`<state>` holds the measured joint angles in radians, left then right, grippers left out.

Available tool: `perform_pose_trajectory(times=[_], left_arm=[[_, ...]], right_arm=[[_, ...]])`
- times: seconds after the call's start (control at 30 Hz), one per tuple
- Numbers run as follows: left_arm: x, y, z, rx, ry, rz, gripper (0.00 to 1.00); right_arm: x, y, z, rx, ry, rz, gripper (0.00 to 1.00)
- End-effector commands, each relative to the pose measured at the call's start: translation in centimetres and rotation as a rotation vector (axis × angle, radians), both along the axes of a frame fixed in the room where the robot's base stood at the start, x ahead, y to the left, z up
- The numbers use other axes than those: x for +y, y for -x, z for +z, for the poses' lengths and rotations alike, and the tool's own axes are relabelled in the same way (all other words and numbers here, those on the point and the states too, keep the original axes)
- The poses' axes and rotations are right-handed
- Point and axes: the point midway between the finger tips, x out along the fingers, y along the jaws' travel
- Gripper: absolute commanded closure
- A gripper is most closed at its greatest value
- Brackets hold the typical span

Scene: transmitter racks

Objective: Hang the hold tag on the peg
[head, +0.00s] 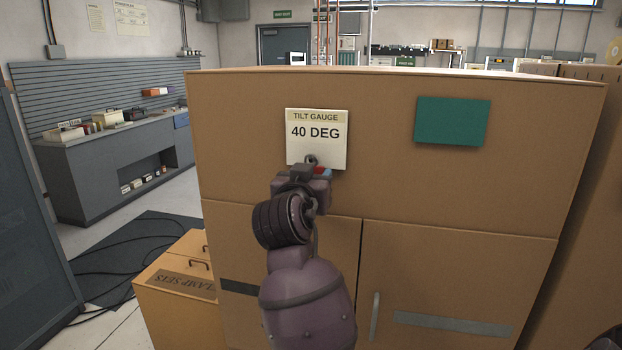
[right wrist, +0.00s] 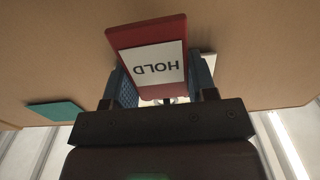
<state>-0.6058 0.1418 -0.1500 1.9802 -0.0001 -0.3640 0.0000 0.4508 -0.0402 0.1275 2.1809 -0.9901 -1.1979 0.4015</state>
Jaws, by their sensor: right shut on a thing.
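The hold tag (right wrist: 147,57) is a red plate with a white label reading HOLD, upside down in the right wrist view. It sits between the blue fingers of my right gripper (right wrist: 161,76), which is shut on it. In the head view my right gripper (head: 311,174) is in front of the cabinet, just below the middle of the tilt gauge plate (head: 318,131). My left gripper is not in view.
A large tan cabinet (head: 480,190) with a green panel (head: 452,121) and a door handle (head: 375,316) fills the middle. A drawer box (head: 180,285) stands low at its left. A grey workbench (head: 115,160) and cables on a dark mat (head: 130,250) lie farther left.

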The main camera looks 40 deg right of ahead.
Motion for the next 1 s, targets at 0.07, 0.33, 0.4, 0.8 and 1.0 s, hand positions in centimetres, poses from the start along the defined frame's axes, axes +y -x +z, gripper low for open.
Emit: perform_pose_trajectory(times=[0.07, 0.33, 0.4, 0.8, 1.0], left_arm=[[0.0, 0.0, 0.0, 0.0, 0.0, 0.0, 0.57], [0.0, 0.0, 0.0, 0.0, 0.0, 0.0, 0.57], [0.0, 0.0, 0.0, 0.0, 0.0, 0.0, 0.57], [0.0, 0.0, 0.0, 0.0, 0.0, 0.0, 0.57], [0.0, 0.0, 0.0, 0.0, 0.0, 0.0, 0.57]], right_arm=[[0.0, 0.0, -0.2, 0.004, -0.002, 0.001, 0.7], [0.0, -0.1, -0.2, 0.005, -0.003, 0.001, 0.7], [-0.1, -0.2, -0.3, 0.005, -0.003, 0.001, 0.7], [-0.8, -0.8, -0.4, 0.003, -0.002, 0.0, 0.7], [-1.0, -1.0, -0.4, 0.002, -0.001, 0.0, 0.7]])
